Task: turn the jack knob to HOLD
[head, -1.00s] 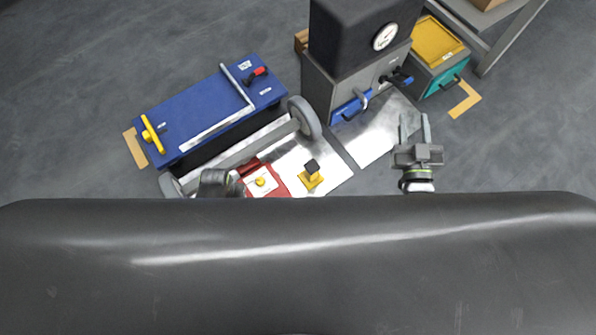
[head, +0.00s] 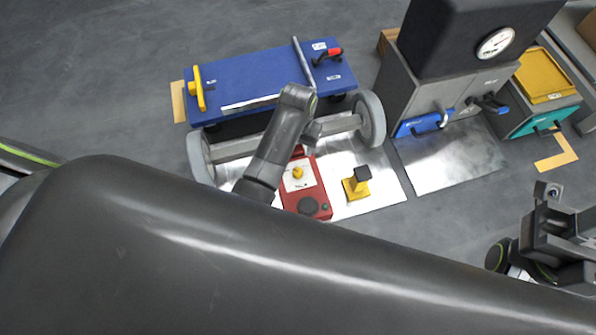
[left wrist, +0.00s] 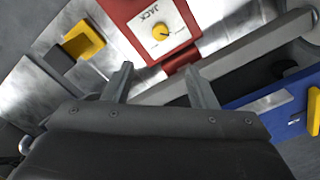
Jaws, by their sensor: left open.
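The red jack unit (head: 306,203) lies on the shiny floor plate, with a yellow knob (head: 298,172) on its white dial plate. The left wrist view shows the dial plate marked JACK (left wrist: 147,20) and the knob (left wrist: 161,32) close up. The dial's position labels are too small to read. My left gripper (left wrist: 160,80) is open and empty, its fingertips short of the jack and apart from the knob. In the head view its fingers are mostly hidden by my wrist, above the jack's far end. My right gripper (head: 568,232) is at the right edge, away from the jack; its jaws are unclear.
A wheel axle (head: 240,148) lies just beyond the jack, before a blue cart (head: 250,75). A yellow block with a black top (head: 357,187) stands right of the jack. A grey machine with a gauge (head: 495,43) and a teal bin (head: 540,118) stand farther right.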

